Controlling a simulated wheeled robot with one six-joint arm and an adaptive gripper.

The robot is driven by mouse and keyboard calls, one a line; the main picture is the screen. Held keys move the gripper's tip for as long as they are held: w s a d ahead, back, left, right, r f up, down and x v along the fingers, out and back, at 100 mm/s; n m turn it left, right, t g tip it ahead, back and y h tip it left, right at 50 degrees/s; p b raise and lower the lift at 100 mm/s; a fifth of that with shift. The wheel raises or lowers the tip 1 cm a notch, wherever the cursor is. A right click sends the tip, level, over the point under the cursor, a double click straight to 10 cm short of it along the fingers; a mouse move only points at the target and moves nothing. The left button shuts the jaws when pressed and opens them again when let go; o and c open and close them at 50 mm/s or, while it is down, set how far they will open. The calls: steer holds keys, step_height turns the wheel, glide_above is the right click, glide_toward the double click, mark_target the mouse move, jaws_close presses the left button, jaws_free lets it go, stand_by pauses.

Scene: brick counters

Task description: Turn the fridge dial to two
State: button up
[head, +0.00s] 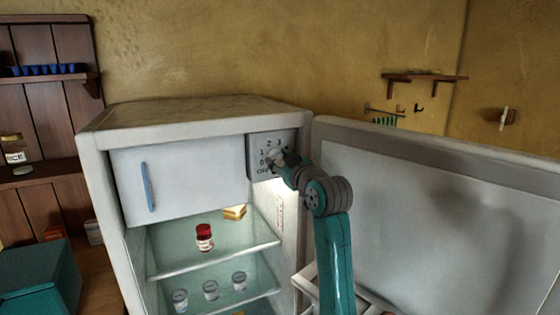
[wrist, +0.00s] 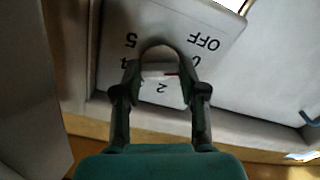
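The fridge dial (wrist: 158,56) is a round grey knob on a numbered panel at the top right of the open fridge (head: 190,107). In the head view my gripper (head: 276,158) is at this panel and covers most of the dial. In the wrist view the panel is upside down. My gripper's fingers (wrist: 159,66) stand on either side of the dial; whether they press on it is unclear. A small red mark shows at the dial's lower right, beside the 2 (wrist: 162,88). OFF (wrist: 204,42) and 5 show further up. The exact setting is unclear.
The fridge door (head: 430,220) stands open to the right, close to my arm. A closed white compartment (head: 185,180) with a blue handle is left of the panel. A red-capped jar (head: 204,238), a sandwich and several cups stand on the shelves below.

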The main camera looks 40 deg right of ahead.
steer(key=shift+c, duration=0.9)
steer(key=shift+m, duration=0.3)
steer(key=m, duration=0.3)
steer(key=shift+m, duration=0.3)
steer(key=m, duration=0.4)
steer(key=shift+m, duration=0.3)
steer(key=m, duration=0.4)
steer(key=shift+m, duration=2.5)
